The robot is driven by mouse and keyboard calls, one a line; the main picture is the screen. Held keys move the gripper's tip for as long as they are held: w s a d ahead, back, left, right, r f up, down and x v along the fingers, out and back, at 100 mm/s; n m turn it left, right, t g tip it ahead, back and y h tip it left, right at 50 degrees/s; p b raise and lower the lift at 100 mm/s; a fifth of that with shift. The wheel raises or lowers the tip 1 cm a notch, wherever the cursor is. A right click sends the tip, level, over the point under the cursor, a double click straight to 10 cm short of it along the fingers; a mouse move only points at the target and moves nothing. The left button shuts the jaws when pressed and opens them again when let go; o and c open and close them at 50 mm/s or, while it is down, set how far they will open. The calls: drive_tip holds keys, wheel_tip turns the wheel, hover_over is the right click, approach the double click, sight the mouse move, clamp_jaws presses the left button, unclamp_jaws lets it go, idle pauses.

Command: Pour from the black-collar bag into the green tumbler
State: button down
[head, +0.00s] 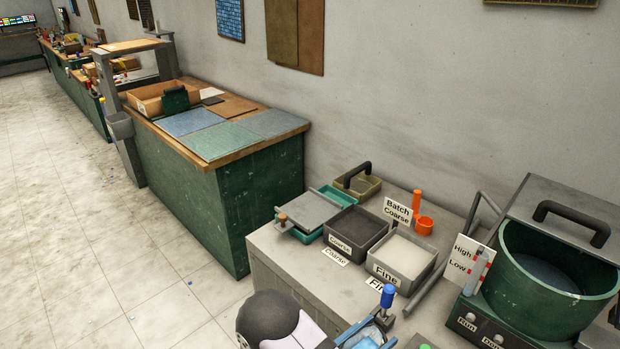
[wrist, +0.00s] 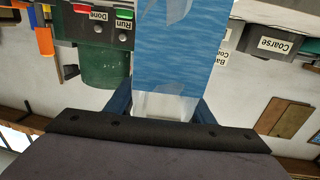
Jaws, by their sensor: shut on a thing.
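In the wrist view a bag (wrist: 180,50) with a blue wavy surface and clear edges is gripped at its near end. My gripper (wrist: 165,106) has its dark blue fingers on either side and is shut on it. No black collar shows on the part in view. In the head view my gripper (head: 368,328) is at the bottom edge, with only a small pale-blue part of the bag (head: 378,331) showing. The green tumbler (head: 545,295), an open drum with dark blue inside, stands to the right of my gripper, apart from it. It also shows behind the bag in the wrist view (wrist: 103,68).
On the grey bench stand a Coarse bin (head: 354,232), a Fine bin (head: 402,258), an orange scoop (head: 424,226) and a teal tray (head: 335,195). A High/Low gauge (head: 475,268) and an open lid (head: 565,208) adjoin the tumbler.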

drive_tip(key=shift+r+p, duration=0.8)
drive_tip(key=shift+w+a+f+t, duration=0.15)
drive_tip(key=shift+w+a+t, duration=0.05)
drive_tip(key=shift+w+t, duration=0.15)
drive_tip(key=w+a+r+n+t+y+b, duration=0.1)
drive_tip(key=w+a+r+n+t+y, duration=0.2)
drive_tip(key=w+a, duration=0.5)
drive_tip(key=w+a+r+n+t+y+b, duration=0.1)
drive_tip(key=w+a+n+t+y, duration=0.15)
drive_tip(key=w+a+y, duration=0.5)
drive_tip(key=w+d+r+m+g+h+b, duration=0.4)
drive_tip(key=w+d+r+h+b, duration=0.5)
drive_tip(key=w+d+b, duration=0.1)
drive_tip(key=shift+w+d+r, duration=0.35)
drive_tip(key=shift+w+d, duration=0.1)
drive_tip(key=shift+d, duration=0.55)
